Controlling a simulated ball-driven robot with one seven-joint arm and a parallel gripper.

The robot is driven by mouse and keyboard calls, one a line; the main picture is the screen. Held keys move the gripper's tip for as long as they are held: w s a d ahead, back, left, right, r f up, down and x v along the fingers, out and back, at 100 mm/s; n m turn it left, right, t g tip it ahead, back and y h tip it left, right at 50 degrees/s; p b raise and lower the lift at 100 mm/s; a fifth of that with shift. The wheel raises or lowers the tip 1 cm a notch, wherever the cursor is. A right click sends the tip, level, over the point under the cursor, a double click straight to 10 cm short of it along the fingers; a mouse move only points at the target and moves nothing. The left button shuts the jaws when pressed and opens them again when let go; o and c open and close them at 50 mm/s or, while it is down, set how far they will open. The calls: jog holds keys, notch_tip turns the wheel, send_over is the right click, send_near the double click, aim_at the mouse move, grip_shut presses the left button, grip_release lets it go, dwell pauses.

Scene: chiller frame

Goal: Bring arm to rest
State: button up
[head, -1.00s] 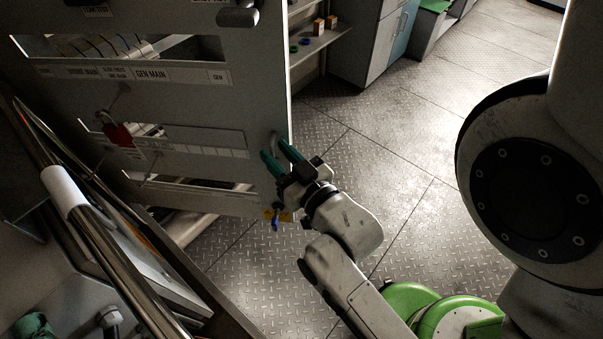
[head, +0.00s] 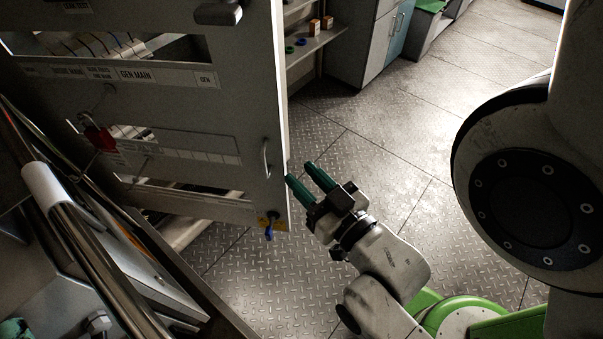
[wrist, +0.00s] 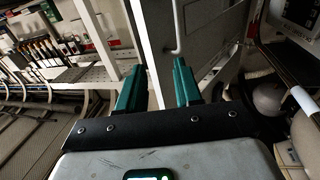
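My gripper (head: 306,182) has two green fingers that stand apart with nothing between them. In the head view it is just right of the grey panel door's edge, clear of the door's handle (head: 266,158). In the wrist view my gripper (wrist: 160,85) points towards the edge of the door, and the handle (wrist: 177,28) shows beyond the fingertips. The grey panel door (head: 190,100) stands open with its labels and slots facing me.
A red padlock (head: 99,137) hangs on the door, and a blue key (head: 268,233) is at its lower corner. A metal rail (head: 100,255) runs at lower left. A shelf (head: 318,45) and cabinets (head: 368,40) stand at the back. The tread-plate floor (head: 400,130) is clear.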

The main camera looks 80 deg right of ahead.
dwell(0.3)
jog(key=w+a+f+n+g+y, duration=0.1)
jog(key=w+f+n+g+y, duration=0.1)
jog(key=f+y, duration=0.35)
jog(key=w+a+f+n+g+y, duration=0.1)
jog(key=w+f+n+g+y, duration=0.1)
jog(key=f, duration=0.6)
jog(key=s+a+f+n+g+y, duration=0.2)
jog(key=f+g, duration=0.4)
jog(key=g, duration=0.3)
jog(key=shift+s+a+f+n+g+y, duration=0.3)
jog(key=shift+s+a+y, duration=0.15)
jog(key=shift+s+a, duration=0.35)
jog(key=shift+w+a, duration=0.1)
jog(key=shift+w, duration=0.05)
dwell(0.3)
